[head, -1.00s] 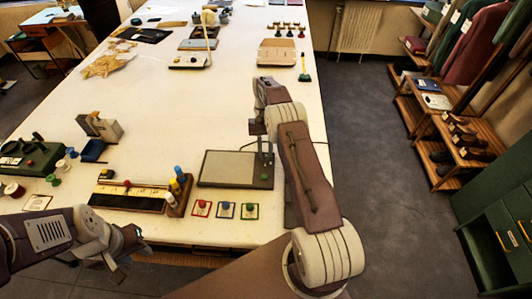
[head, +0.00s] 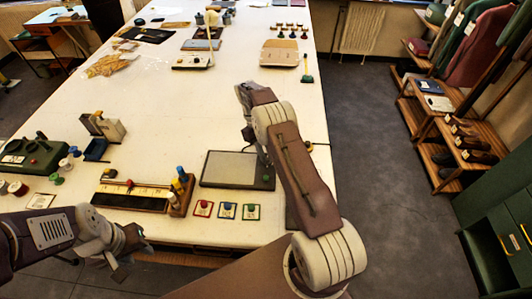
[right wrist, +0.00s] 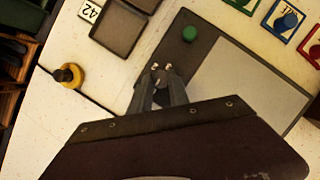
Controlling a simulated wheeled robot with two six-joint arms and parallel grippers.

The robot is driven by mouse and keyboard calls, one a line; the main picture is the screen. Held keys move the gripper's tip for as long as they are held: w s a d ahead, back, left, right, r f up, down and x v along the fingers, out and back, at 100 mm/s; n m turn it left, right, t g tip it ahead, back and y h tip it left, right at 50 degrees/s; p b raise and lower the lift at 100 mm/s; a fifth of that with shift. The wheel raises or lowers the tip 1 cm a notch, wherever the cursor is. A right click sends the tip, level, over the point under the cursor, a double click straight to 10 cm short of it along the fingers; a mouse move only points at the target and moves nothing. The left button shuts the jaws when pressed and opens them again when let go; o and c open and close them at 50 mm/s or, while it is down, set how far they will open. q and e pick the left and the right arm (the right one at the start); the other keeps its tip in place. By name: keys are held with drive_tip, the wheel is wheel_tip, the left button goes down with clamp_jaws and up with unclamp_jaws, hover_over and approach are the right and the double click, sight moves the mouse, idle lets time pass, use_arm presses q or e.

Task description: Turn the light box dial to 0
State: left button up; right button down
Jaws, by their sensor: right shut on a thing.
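The light box (head: 226,169) is a flat dark panel with a pale screen near the table's front right; its screen also shows in the right wrist view (right wrist: 250,75). A dark side strip carries a green button (right wrist: 189,33) and the small grey dial (right wrist: 161,80). My right gripper (right wrist: 162,70) is shut on the dial, with its fingers on both sides. The fingers cover much of the dial, and I cannot read its setting. In the head view my right arm partly hides this spot. My left gripper (head: 134,240) is off the table's front left edge, its jaws unclear.
Red, blue and green button cards (head: 228,210) lie in front of the light box. A dark compartment tray (right wrist: 118,27) and a yellow ring with a black knob (right wrist: 69,76) are close to my right gripper. A slotted board (head: 130,196) stands to the left.

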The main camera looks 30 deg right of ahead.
idle(0.5)
drive_tip(key=c, duration=1.3)
unclamp_jaws()
drive_tip(key=shift+o, duration=0.2)
drive_tip(key=shift+r, duration=0.2)
drive_tip(key=r, duration=0.1)
drive_tip(key=r+b, duration=0.1)
drive_tip(key=r, duration=0.2)
drive_tip(key=shift+s+d+b, duration=0.15)
drive_tip(key=shift+s+b, duration=0.15)
drive_tip(key=s+d+r+b, duration=0.3)
drive_tip(key=s+d+r, duration=0.2)
drive_tip(key=s, duration=0.4)
drive_tip(key=shift+s+d+r, duration=0.15)
drive_tip(key=shift+s+r, duration=0.25)
drive_tip(key=shift+r, duration=0.4)
